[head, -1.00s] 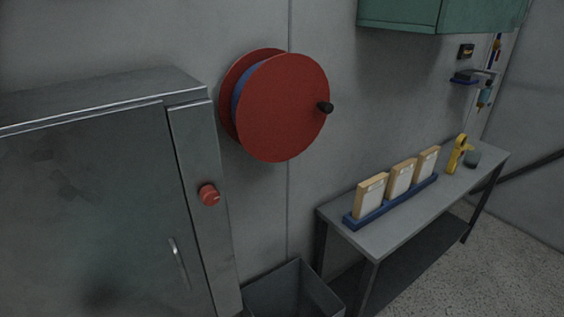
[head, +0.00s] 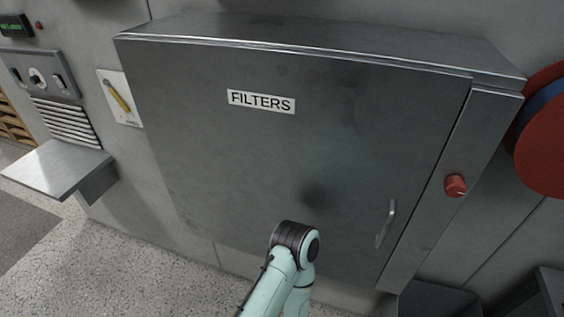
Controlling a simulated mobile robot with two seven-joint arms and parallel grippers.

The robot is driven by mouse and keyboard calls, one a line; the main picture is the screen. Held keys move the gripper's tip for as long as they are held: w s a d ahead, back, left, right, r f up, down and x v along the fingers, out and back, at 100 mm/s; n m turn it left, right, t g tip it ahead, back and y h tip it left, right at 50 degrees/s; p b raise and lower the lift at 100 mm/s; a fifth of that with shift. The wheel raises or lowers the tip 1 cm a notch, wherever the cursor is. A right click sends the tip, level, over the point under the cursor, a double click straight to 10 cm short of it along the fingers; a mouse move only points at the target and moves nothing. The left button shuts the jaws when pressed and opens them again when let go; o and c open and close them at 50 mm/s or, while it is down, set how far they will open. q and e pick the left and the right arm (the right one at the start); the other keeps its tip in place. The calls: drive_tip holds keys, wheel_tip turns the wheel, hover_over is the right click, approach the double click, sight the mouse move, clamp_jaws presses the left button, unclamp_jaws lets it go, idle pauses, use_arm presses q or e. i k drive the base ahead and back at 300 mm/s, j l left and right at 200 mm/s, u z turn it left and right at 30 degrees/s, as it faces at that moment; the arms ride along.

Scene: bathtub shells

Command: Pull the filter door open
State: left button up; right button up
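The filter door (head: 230,150) is the grey metal front of a wall cabinet, with a white "FILTERS" label (head: 261,102) on its upper part. The door looks shut, flush with the frame. Its slim metal handle (head: 386,223) is at the lower right of the door. A red knob (head: 455,185) sits on the cabinet's right frame strip. One of my arms, pale green with a dark joint, comes in from the bottom in front of the door's lower part, left of the handle. Neither gripper shows.
A red reel (head: 543,140) is on the wall right of the cabinet. A dark bin (head: 440,300) stands below it. At left, a metal shelf (head: 58,168) juts from the wall under a control panel (head: 45,75). Speckled floor is open at the lower left.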

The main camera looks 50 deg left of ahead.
sight(244, 140)
drive_tip(key=u, duration=2.1)
